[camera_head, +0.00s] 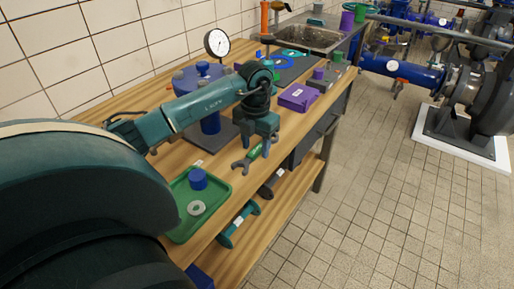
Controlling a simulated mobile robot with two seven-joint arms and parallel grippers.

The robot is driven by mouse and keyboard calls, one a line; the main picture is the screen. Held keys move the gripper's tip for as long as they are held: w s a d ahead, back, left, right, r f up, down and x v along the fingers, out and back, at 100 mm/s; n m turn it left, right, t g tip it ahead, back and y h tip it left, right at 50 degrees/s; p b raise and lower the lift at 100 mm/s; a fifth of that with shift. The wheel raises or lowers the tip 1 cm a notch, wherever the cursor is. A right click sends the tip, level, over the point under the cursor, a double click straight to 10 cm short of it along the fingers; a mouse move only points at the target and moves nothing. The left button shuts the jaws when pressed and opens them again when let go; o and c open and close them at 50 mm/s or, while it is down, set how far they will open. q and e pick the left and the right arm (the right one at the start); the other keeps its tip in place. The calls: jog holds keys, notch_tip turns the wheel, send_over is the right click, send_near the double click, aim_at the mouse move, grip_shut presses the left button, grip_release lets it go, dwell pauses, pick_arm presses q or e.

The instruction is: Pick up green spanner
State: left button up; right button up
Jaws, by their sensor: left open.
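The green spanner (255,153) lies on the wooden bench top near its front edge. Its grey open-jaw head (240,168) points toward the lower left and its green handle runs up and right beneath my gripper. The handle's far end is hidden by the gripper. My left gripper (262,143) points down over the handle with its jaws open. I cannot tell whether the fingers touch the handle. My right gripper is not in view.
A green tray (183,228) with a blue cylinder (198,180) and grey ring (196,208) stands nearer. A blue pump-like housing (210,122) stands behind my arm. A purple box (298,97) lies beyond the gripper. Tools lie on the lower shelf (262,232).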

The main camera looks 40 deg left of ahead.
pick_arm(q)
jog(key=shift+f, duration=0.3)
jog(key=shift+c, duration=0.4)
grip_shut()
jog(key=shift+r, duration=0.1)
